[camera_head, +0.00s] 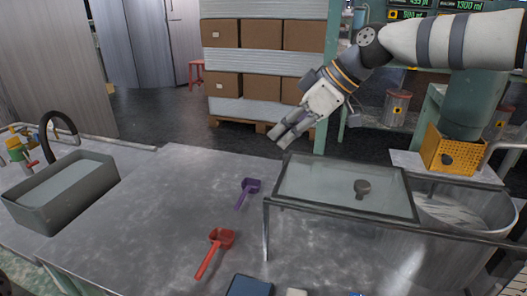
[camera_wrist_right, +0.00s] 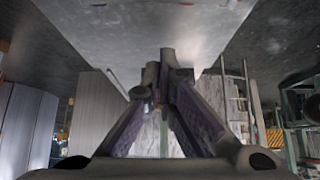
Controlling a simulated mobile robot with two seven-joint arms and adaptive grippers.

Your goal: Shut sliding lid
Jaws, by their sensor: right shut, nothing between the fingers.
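The sliding lid (camera_head: 325,184) is a dark-framed glass panel with a dark round knob (camera_head: 363,187) right of its middle. It lies level on a raised metal frame at the right of the worktop. To its right, the open mouth of a pale round tub (camera_head: 465,210) is uncovered. My right gripper (camera_head: 280,138) is shut and empty, in the air just beyond the lid's far left corner, apart from the knob. Its fingers (camera_wrist_right: 165,62) meet in the right wrist view. My left gripper is not in view.
A purple scoop (camera_head: 249,186) and a red scoop (camera_head: 221,238) lie left of the frame on the grey worktop (camera_head: 150,220). A grey basin (camera_head: 65,185) is at the left. A yellow crate (camera_head: 450,153) stands behind the tub. Stacked boxes (camera_head: 262,89) are at the back.

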